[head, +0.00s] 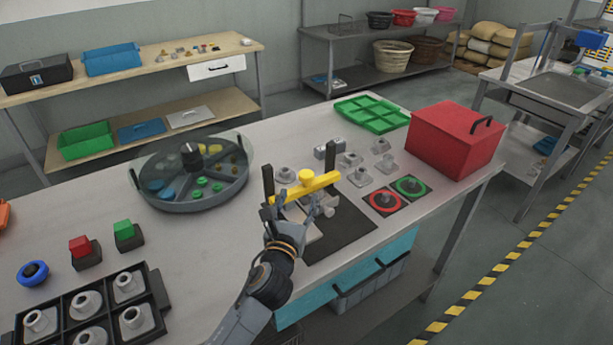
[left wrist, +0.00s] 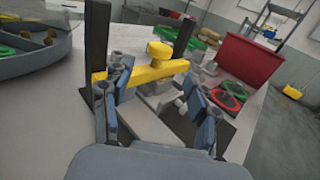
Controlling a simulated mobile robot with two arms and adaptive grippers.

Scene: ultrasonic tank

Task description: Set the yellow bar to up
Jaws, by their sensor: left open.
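The yellow bar (head: 299,190) lies roughly level across two black posts (head: 268,184), about midway up the left one. It has a round yellow knob (head: 306,177) near its middle. In the left wrist view, the yellow bar (left wrist: 148,71) runs across just beyond the fingers, with its knob (left wrist: 159,49) on top. My left gripper (head: 300,209) is open at the near side of the bar. In the left wrist view, its fingers (left wrist: 158,85) are spread wide, and the left one overlaps the bar. I cannot tell whether it touches. My right gripper is not in view.
A round divided tray (head: 192,205) stands left of the posts. Red and green round dials (head: 384,201) and several grey fittings lie to the right. A red box (head: 450,145) and a green tray (head: 372,113) stand farther back. A black rack (head: 65,312) is front left.

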